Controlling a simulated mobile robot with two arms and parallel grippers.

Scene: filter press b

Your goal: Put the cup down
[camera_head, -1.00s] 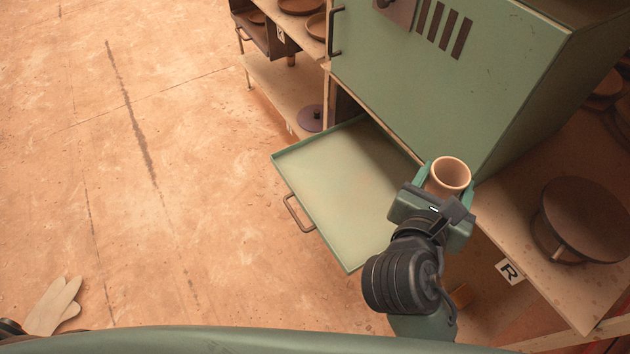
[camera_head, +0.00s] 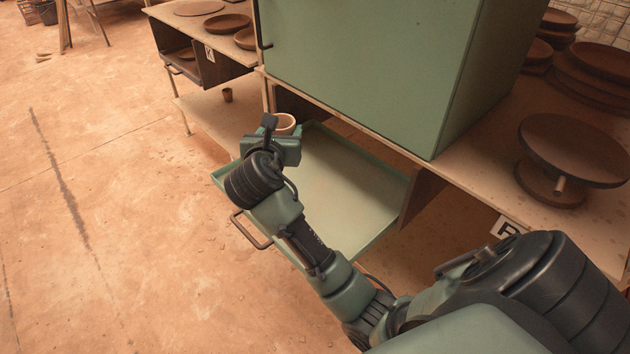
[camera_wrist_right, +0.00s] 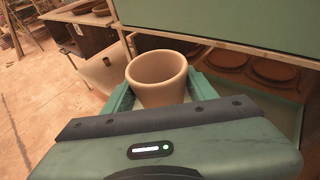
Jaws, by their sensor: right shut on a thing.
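A pale clay cup (camera_head: 284,123) is held upright in my right gripper (camera_head: 276,130), at the far left end of the pulled-out green drawer in the head view. In the right wrist view, the cup (camera_wrist_right: 157,79) stands between the two green fingers of my right gripper (camera_wrist_right: 158,95), which are shut on it. The gripper hides the cup's lower part in the head view, so I cannot tell whether it touches anything below. My left gripper is not in view.
The open green drawer (camera_head: 340,190) with a bar handle (camera_head: 250,230) juts from below the green cabinet (camera_head: 360,70). A turntable (camera_head: 572,150) stands on the right bench. A small brown cup (camera_head: 227,95) sits on the lower shelf at left. Open floor lies left.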

